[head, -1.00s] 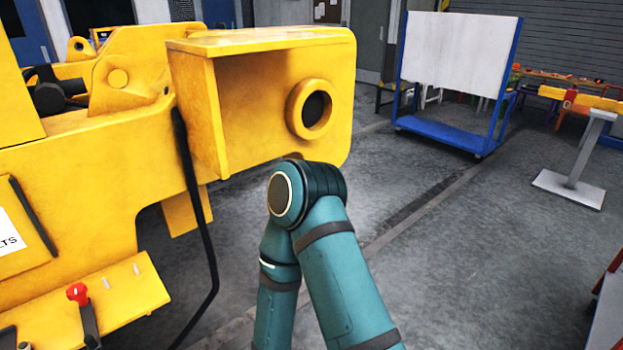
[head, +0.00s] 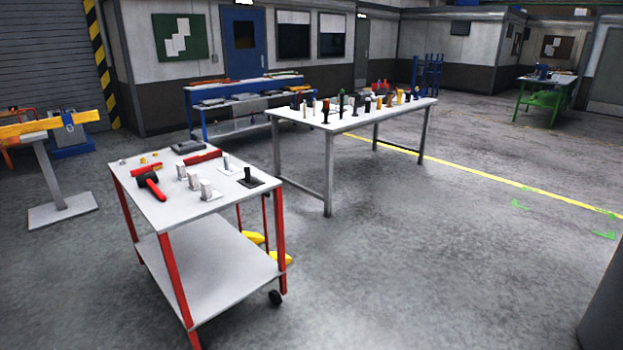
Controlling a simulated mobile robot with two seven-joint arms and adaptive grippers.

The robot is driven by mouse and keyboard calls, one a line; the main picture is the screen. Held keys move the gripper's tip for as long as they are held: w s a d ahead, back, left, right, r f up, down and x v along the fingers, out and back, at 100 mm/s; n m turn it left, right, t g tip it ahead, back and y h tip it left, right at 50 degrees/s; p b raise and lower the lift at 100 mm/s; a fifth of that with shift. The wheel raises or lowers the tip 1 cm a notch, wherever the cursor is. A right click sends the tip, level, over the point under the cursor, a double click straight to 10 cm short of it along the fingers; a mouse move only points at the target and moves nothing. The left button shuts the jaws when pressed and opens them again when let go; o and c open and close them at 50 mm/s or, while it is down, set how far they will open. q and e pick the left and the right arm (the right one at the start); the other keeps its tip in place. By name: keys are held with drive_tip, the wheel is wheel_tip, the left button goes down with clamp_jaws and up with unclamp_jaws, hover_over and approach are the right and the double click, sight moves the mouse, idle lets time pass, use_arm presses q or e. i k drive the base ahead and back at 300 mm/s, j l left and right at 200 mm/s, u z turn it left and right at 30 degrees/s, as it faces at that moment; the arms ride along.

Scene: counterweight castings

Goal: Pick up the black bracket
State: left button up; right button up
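A small black piece that looks like the black bracket (head: 249,178) stands on the right part of the red-legged cart's white top (head: 190,215). It has a flat dark base and an upright part. White upright pieces (head: 205,190) stand to its left on the same top. It is too small to make out its details. Neither of my grippers is in view.
A red-and-black hammer (head: 154,188) lies on the cart. Behind it, a long white table (head: 345,122) holds many small coloured and black parts. A blue bench (head: 215,128) stands farther back. The floor (head: 430,250) to the right is open.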

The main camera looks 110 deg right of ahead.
sight(250, 180)
drive_tip(key=z, duration=3.15)
drive_tip(key=u, duration=0.3)
drive_tip(key=i+l+u, duration=0.6)
drive_tip(key=u, duration=0.25)
drive_tip(key=i+l, duration=0.2)
drive_tip(key=l, duration=0.15)
drive_tip(key=i+l+u, duration=0.15)
drive_tip(key=l, duration=0.25)
drive_tip(key=i+l, duration=0.2)
drive_tip(key=l, duration=0.2)
drive_tip(key=i+l+u, duration=0.1)
drive_tip(key=l, duration=0.25)
drive_tip(key=i+l, duration=0.2)
drive_tip(key=l, duration=0.2)
drive_tip(key=u, duration=0.05)
